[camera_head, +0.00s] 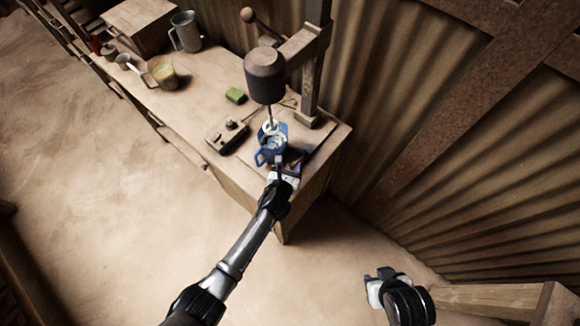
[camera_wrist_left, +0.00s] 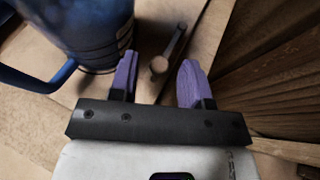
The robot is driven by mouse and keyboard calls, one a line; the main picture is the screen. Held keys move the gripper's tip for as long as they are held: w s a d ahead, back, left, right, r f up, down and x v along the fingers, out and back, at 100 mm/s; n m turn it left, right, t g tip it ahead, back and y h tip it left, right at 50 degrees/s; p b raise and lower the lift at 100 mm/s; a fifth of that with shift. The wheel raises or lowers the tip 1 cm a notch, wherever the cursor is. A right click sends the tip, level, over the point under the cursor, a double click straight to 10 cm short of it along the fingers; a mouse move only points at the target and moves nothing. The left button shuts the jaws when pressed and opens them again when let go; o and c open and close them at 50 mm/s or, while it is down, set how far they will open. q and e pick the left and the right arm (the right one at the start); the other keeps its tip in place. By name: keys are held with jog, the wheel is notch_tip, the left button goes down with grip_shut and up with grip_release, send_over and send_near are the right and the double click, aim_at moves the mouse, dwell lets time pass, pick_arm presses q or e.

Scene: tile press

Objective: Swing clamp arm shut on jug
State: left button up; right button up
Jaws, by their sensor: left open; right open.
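The blue jug (camera_head: 266,154) stands on the bench end under the press, its handle toward the left. It also shows large at the upper left of the left wrist view (camera_wrist_left: 80,35). A short bar with a round knob (camera_wrist_left: 160,64), which looks like the clamp arm, lies beside the jug on its right. My left gripper (camera_head: 287,163) is beside the jug. Its purple fingers are open, with the knob ahead of the gap between them (camera_wrist_left: 160,80) and not gripped. The clamp is mostly hidden in the head view. My right gripper (camera_head: 372,281) is open and empty, off the bench.
The press's dark round weight (camera_head: 265,75) and rod hang above the jug, beside a wooden post (camera_head: 311,75). A small box with knobs (camera_head: 228,135) and a green block (camera_head: 236,95) lie left of it. A corrugated wall (camera_head: 400,110) closes the right side.

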pick_arm(q)
grip_shut()
dwell(0.4)
